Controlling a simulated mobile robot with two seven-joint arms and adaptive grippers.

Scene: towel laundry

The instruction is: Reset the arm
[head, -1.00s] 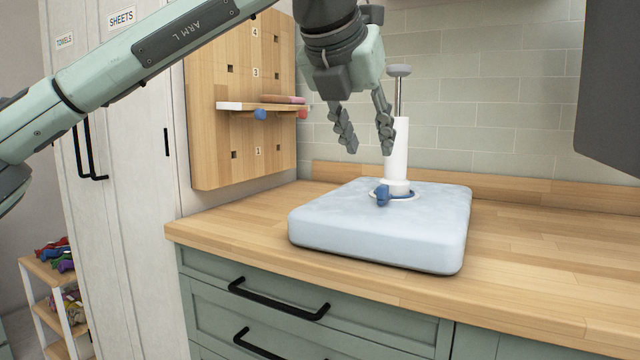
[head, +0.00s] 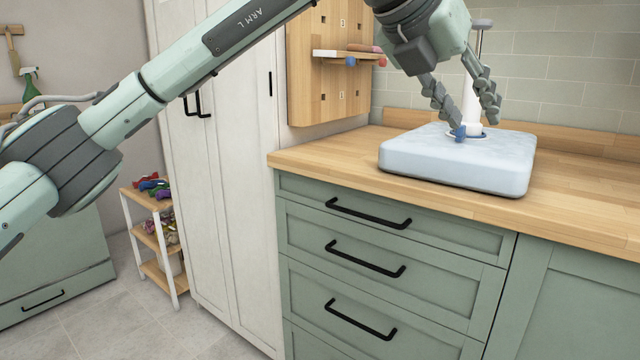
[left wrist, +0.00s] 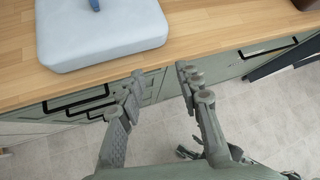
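My left gripper (head: 464,108) hangs from my left arm at the upper right of the head view, fingers pointing down and spread apart with nothing between them. In the left wrist view its open fingers (left wrist: 160,92) show over the counter's front edge and the floor. In the head view it appears in front of a pale blue padded block (head: 455,172) on the counter; I see no contact. A white post (head: 470,98) stands on the block, with a blue clip (head: 460,132) at its base. My right gripper is not in view.
A wooden counter (head: 590,205) tops green drawers (head: 375,220) with black handles. A white cupboard (head: 225,200) and a wooden pegboard (head: 300,90) with a small shelf (head: 345,55) stand left of it. A small rack (head: 165,245) stands farther left. The floor (head: 130,325) is clear.

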